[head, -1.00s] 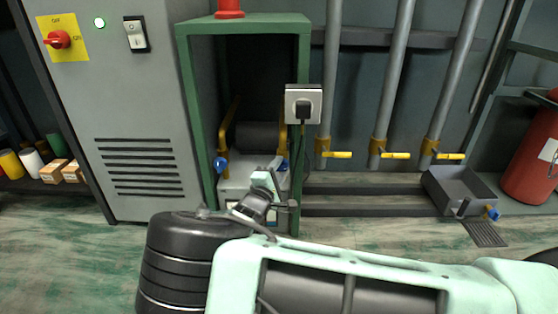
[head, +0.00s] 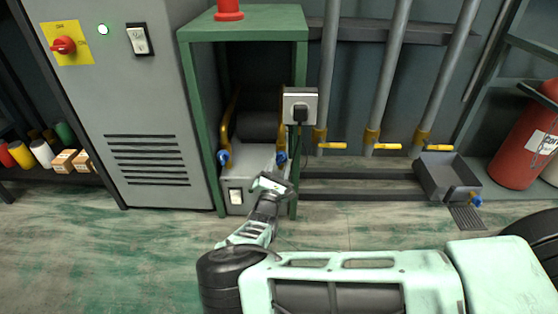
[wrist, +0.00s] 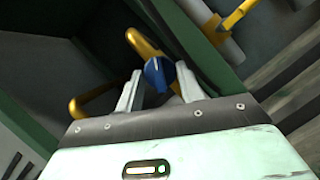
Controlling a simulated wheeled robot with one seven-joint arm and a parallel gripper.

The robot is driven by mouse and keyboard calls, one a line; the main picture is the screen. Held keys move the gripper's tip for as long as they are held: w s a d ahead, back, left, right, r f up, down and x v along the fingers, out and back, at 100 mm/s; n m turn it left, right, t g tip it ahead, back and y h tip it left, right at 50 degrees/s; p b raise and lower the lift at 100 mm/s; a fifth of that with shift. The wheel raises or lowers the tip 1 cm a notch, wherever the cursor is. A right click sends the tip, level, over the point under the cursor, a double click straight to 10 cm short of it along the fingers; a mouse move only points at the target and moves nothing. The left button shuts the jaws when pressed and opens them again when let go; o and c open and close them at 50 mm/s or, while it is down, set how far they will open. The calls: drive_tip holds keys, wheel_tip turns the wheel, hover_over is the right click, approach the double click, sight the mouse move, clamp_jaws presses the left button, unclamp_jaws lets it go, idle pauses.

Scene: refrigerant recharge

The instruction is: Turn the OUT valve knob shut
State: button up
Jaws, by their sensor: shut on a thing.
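A blue valve knob (head: 282,157) is at the right of the low machine (head: 235,196) inside the green frame. In the wrist view the blue knob (wrist: 158,74) sits on a yellow pipe (wrist: 142,45) between the two fingers of my gripper (wrist: 160,82). My gripper is shut on this knob. In the head view my gripper (head: 271,180) reaches up to the right knob from below. A second blue knob (head: 223,157) is at the machine's left, apart from my gripper. No label on either knob is readable.
The green frame (head: 189,110) surrounds the machine closely. A socket with a black plug (head: 300,106) hangs on its right post. A grey cabinet (head: 140,90) stands left. Grey pipes with yellow handles (head: 331,145), a grey tray (head: 447,181) and a red cylinder (head: 525,150) are right.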

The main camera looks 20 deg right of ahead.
drive_tip(key=shift+f+n, duration=0.1)
drive_tip(key=shift+n, duration=0.2)
drive_tip(key=o, duration=1)
drive_tip(key=shift+c, duration=0.2)
drive_tip(key=shift+d, duration=0.1)
drive_tip(key=shift+s+f, duration=0.1)
drive_tip(key=shift+s, duration=0.05)
